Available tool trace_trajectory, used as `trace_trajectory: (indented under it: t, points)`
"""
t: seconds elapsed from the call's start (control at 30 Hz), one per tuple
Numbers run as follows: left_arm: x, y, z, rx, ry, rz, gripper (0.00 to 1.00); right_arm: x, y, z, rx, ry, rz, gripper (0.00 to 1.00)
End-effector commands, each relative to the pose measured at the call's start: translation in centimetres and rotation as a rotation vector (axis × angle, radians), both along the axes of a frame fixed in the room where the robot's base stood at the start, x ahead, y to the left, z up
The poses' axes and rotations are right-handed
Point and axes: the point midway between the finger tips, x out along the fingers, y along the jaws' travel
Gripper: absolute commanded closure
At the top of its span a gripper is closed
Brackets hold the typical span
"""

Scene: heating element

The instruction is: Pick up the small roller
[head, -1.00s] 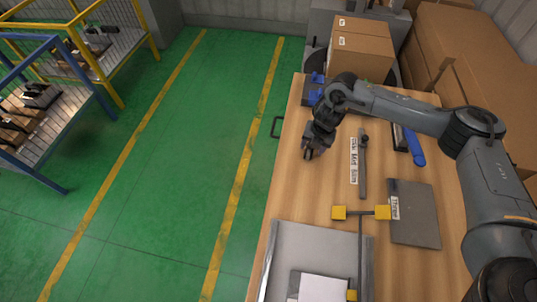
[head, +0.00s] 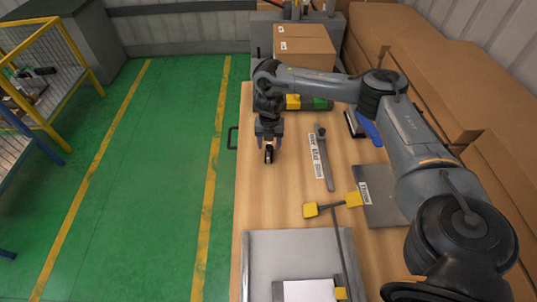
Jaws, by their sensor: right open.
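My right gripper (head: 268,147) points down over the left part of the wooden table, its fingers apart. A small dark object (head: 268,156), perhaps the small roller, shows between or just below the fingertips. It is too small to tell whether the fingers touch it. My left gripper is not in view.
A grey bar tool (head: 325,160) lies beside a white label strip. A blue handle (head: 368,128) lies at the right. Cardboard boxes (head: 305,50) stand behind.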

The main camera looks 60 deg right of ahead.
Motion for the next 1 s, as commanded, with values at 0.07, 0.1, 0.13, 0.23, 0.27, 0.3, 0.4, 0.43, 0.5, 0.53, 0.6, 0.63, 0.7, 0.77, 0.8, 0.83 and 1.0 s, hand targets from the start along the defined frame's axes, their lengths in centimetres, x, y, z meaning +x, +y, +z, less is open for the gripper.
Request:
trace_trajectory:
  t: [0.07,0.1,0.13,0.23,0.27,0.3,0.4,0.43,0.5,0.53,0.6,0.63,0.7,0.77,0.8,0.83,1.0]
  points:
    - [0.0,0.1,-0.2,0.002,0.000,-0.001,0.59,0.1,0.0,-0.8,0.000,0.001,0.001,0.43]
    - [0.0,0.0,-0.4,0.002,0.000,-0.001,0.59,0.1,-0.1,-1.2,0.000,0.001,0.001,0.43]
    - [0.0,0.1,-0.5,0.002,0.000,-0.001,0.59,0.2,-0.1,-1.6,0.000,0.002,0.001,0.43]
    - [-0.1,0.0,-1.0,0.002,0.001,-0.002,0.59,0.3,-0.3,-3.0,0.000,0.002,0.000,0.43]
    - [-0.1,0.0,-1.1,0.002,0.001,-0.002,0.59,0.4,-0.4,-3.4,-0.001,0.002,0.000,0.43]
    - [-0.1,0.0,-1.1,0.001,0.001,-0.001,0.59,0.3,-0.4,-3.8,-0.001,0.002,0.000,0.43]
    - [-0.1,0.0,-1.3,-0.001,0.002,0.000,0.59,0.4,-0.4,-4.7,0.000,0.001,0.000,0.43]
    - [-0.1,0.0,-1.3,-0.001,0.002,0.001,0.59,0.4,-0.4,-4.8,0.000,0.001,0.000,0.43]
    - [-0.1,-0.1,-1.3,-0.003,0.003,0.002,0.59,0.3,-0.4,-5.0,0.000,0.001,0.000,0.43]
    - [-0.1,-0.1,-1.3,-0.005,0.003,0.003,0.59,0.3,-0.4,-5.1,0.000,0.001,0.000,0.43]
    - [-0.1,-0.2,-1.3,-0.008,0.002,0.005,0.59,0.3,-0.4,-5.1,0.000,0.000,0.000,0.43]
    - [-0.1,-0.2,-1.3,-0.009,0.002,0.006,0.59,0.3,-0.4,-5.1,0.000,0.000,0.000,0.43]
    - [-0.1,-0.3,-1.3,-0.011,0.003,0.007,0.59,0.3,-0.4,-5.1,0.000,0.000,0.000,0.43]
    - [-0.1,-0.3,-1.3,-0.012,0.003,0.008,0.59,0.3,-0.4,-5.1,0.000,0.000,0.000,0.47]
    - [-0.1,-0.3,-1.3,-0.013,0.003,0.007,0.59,0.3,-0.4,-5.1,0.000,0.000,0.000,0.53]
    - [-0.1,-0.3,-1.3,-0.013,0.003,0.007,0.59,0.3,-0.4,-5.1,0.000,0.000,0.000,0.58]
    - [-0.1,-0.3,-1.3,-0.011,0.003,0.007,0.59,0.3,-0.4,-5.0,0.000,0.000,0.000,0.84]
